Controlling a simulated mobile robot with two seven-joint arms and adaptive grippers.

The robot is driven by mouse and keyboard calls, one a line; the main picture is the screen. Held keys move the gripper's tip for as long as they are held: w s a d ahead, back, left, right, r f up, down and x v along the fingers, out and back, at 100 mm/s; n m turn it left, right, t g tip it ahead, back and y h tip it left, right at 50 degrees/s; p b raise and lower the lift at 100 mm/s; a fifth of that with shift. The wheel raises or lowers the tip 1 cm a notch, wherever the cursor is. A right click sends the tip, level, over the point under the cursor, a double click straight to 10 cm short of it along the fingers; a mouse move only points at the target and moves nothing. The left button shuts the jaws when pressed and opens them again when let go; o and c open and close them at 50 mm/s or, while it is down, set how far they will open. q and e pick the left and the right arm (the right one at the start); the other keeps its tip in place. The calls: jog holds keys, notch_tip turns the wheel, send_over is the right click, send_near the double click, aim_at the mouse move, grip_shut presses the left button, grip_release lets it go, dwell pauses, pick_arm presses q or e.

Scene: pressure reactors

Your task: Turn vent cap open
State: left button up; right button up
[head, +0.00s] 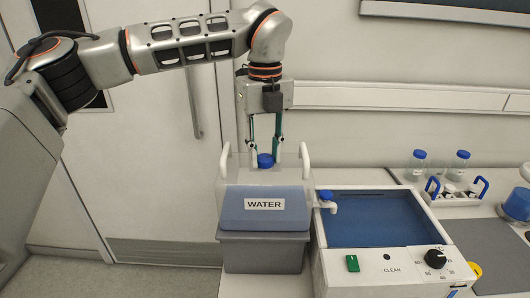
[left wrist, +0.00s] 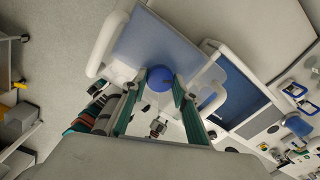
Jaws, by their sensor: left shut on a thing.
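The vent cap (head: 265,160) is a round blue cap on top of the translucent water tank (head: 232,205), which is labelled WATER. In the left wrist view the cap (left wrist: 160,78) shows between the two fingertips. My left gripper (head: 265,154) points straight down from above, with one finger on each side of the cap, and is shut on it. The cap still sits on the tank top; its thread and turn angle cannot be made out. My right gripper is not in view.
White handles (head: 305,158) rise at both sides of the tank, close to the fingers. The tank stands on a grey block (head: 262,252). A blue-topped tap (head: 326,196) juts right over a water bath (head: 375,262).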

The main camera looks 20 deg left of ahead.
aim_at(265, 158)
pick_arm(q)
jog(key=o, duration=1.1)
notch_tip(265, 158, up, 12)
